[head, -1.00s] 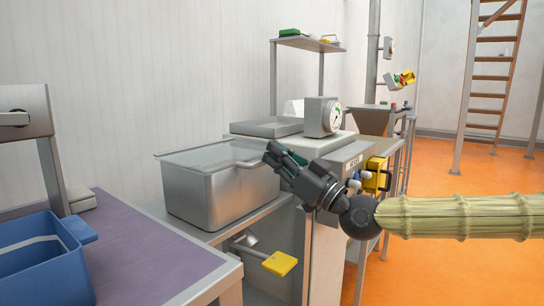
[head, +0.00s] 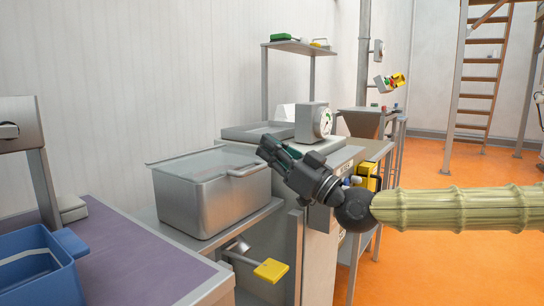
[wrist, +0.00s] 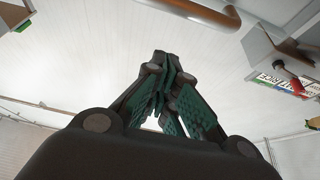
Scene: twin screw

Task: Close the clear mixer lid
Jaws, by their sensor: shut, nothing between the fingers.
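The mixer is a grey metal tub (head: 212,204) on a bench, left of centre in the head view. Its clear lid (head: 195,162) lies across the top and looks nearly flat. I cannot tell whether it is fully seated. A pale handle (head: 246,172) is at the lid's right front edge. My gripper (head: 264,146) is shut and empty, just above and right of that handle in the picture. I cannot tell whether it touches the lid. In the wrist view, the gripper's fingers (wrist: 164,62) are together, with a curved brownish bar (wrist: 190,12) beyond them.
A scale with a dial (head: 313,121) stands behind my gripper. A blue crate (head: 40,280) sits on the purple tabletop (head: 135,255) at left. A yellow pedal-like plate (head: 271,271) sticks out below the bench. Orange floor (head: 440,265) is open at right.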

